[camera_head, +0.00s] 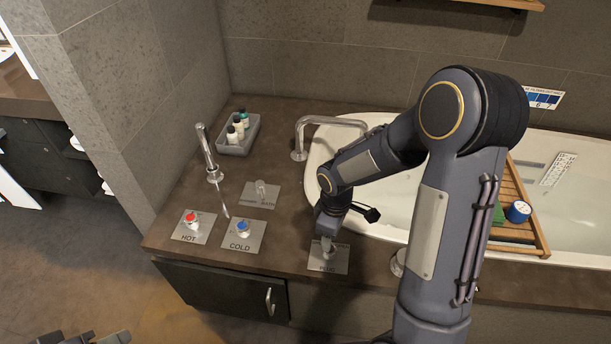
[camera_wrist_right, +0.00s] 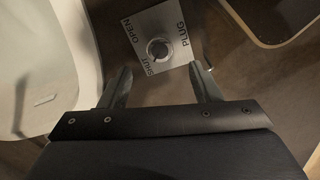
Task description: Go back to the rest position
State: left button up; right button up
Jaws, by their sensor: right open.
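My right arm reaches over the counter, and my right gripper (camera_head: 327,238) points down at the plug plate (camera_head: 327,262). In the right wrist view the gripper (camera_wrist_right: 161,80) is open, with nothing between its fingers. The round plug knob (camera_wrist_right: 158,48) stands on its plate, marked OPEN and SHUT, just beyond the fingertips and apart from them. In the head view the gripper partly hides the knob. A dark part at the bottom left edge of the head view looks like my left gripper (camera_head: 82,338); only a sliver shows.
A red hot knob (camera_head: 191,219) and a blue cold knob (camera_head: 242,228) stand left of the gripper. A spout (camera_head: 207,155), a grey bottle tray (camera_head: 237,148) and a chrome bath faucet (camera_head: 299,145) rise behind. The bathtub (camera_head: 380,222) and a wooden bath tray (camera_head: 528,205) lie right.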

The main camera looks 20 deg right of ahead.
jog(key=s+a+r+m+t+y+p, duration=0.1)
jog(key=s+r, duration=0.4)
jog(key=r, duration=0.5)
jog(key=s+a+r+m+t+y+p, duration=0.1)
jog(key=s+r+m+t+p, duration=0.1)
jog(key=s+r+m+p, duration=0.4)
jog(key=s+a+r+m+t+y+p, duration=0.1)
jog(key=s+a+r+m+t+p, duration=0.1)
jog(key=r, duration=1.1)
jog(key=s+m+p, duration=0.1)
jog(key=s+p, duration=0.1)
jog(key=s, duration=0.1)
jog(key=shift+s+r+t+y, duration=0.3)
jog(key=shift+s+r+y, duration=0.05)
jog(key=shift+r+y, duration=0.05)
